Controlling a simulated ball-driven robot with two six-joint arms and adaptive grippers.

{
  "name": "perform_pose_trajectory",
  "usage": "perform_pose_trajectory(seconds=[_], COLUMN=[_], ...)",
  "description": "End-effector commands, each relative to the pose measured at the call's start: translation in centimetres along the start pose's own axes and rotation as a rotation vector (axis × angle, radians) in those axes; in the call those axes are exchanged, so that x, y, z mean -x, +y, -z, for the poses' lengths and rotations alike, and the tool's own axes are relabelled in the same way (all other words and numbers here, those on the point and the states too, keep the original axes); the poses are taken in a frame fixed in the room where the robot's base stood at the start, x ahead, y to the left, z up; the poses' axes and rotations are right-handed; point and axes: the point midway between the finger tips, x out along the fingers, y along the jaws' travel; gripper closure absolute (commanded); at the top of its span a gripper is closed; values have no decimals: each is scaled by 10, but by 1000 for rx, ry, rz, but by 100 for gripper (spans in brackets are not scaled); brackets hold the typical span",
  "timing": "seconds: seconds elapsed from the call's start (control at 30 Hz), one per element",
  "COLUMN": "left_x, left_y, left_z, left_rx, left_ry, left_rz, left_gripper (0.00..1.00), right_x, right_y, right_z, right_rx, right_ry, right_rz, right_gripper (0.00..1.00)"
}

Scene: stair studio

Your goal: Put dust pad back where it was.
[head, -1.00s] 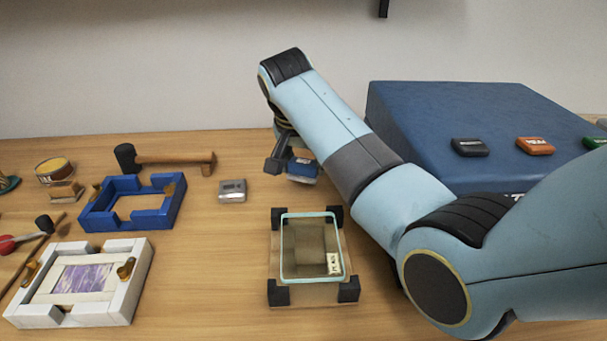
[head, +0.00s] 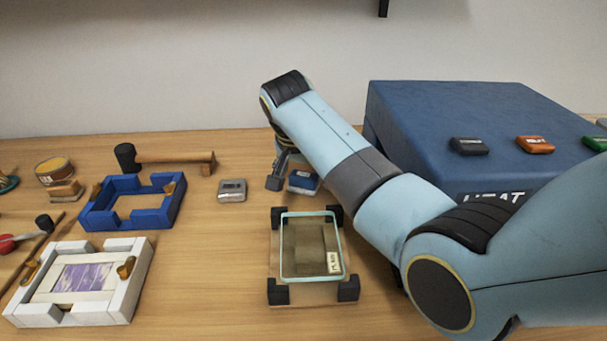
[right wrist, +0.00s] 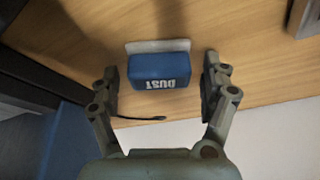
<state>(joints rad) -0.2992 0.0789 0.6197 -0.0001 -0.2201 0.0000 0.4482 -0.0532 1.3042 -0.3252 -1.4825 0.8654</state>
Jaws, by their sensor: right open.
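The dust pad is a blue block with a white side and the word DUST; it lies on the wooden table, in the head view (head: 303,183) just right of the gripper's visible finger. In the right wrist view the dust pad (right wrist: 160,68) sits between the two fingers, with a gap on each side. My right gripper (right wrist: 162,82) is open around the pad and apart from it; in the head view the right gripper (head: 285,178) is partly hidden by its arm. My left gripper is not in view.
A grey box (head: 232,190) lies left of the pad. A glass-topped frame with black corners (head: 308,295) stands in front. A large blue heat box (head: 440,110) stands at right. Blue (head: 100,215) and white (head: 110,310) frames and a mallet (head: 175,158) lie at left.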

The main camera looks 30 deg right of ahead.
Motion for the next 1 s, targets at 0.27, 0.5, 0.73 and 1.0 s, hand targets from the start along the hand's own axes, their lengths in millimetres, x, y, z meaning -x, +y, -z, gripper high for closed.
perform_pose_trajectory(seconds=[0.27,0.5,0.73,1.0], left_x=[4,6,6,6], left_y=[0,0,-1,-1], left_z=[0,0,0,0], left_rx=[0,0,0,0], left_ry=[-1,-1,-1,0], left_rz=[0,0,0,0], left_gripper=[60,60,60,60], right_x=[37,91,118,122], right_y=[-2,-1,0,0], right_z=[1,1,1,1], right_rx=[-1,-2,-1,0], right_ry=[2,2,1,1], right_rz=[5,4,1,0], right_gripper=[20,20,20,20])
